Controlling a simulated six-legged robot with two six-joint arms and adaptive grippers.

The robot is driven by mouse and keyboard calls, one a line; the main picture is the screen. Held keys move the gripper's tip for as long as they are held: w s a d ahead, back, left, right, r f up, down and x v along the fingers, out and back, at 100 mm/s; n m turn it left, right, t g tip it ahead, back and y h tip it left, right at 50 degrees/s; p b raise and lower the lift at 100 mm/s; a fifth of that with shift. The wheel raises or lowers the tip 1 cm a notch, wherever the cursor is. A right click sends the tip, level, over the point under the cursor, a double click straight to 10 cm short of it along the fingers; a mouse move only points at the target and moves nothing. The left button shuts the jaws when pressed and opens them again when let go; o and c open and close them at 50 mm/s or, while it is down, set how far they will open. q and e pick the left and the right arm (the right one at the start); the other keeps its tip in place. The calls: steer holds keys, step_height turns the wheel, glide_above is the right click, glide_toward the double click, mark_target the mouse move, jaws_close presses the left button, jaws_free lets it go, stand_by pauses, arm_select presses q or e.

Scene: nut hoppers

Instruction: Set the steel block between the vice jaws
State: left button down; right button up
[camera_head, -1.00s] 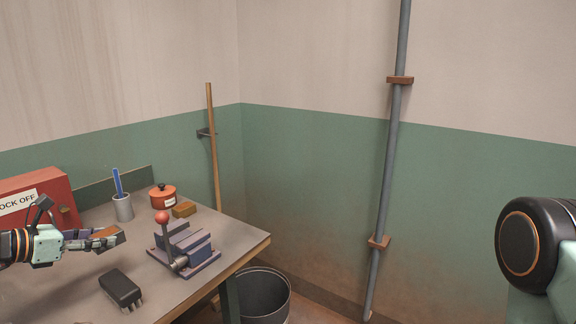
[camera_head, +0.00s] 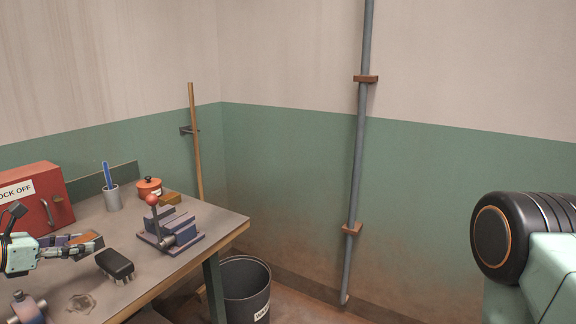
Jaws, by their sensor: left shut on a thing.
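My left gripper (camera_head: 77,245) comes in from the left and is shut on a small block (camera_head: 90,242) with a brownish face and dark end. I take it for the steel block; the fingers hide part of it. It is left of the vice and appears held above the bench. The blue-grey vice (camera_head: 183,228), with a red-knobbed lever, stands near the bench's right end. No block shows between its jaws. My right gripper is out of view; only part of my right arm shows at the right.
A red box (camera_head: 38,198), a grey cup (camera_head: 112,197), an orange pot (camera_head: 149,187) and a brown block (camera_head: 171,198) stand behind. A bin (camera_head: 246,290) is on the floor.

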arm_select(q)
steer(key=shift+f, duration=0.15)
steer(key=s+d+f+m+g+h+b, duration=0.1)
steer(key=s+d+f+m+h, duration=0.1)
steer(key=d, duration=0.8)
steer(key=s+d+f+m+g+h, duration=0.1)
steer(key=s+d+m+g, duration=0.15)
steer(key=d, duration=0.65)
steer(key=s+d+f+h+b, duration=0.2)
steer(key=s+d+f, duration=0.3)
steer(key=s+d, duration=0.6)
steer(key=d+m+g+b, duration=0.1)
steer(key=d, duration=0.1)
steer(key=shift+d+f, duration=0.2)
steer(key=shift+d, duration=0.15)
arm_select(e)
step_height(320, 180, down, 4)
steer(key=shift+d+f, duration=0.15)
arm_select(q)
steer(key=shift+s+r, duration=0.1)
steer(key=shift+s, duration=0.15)
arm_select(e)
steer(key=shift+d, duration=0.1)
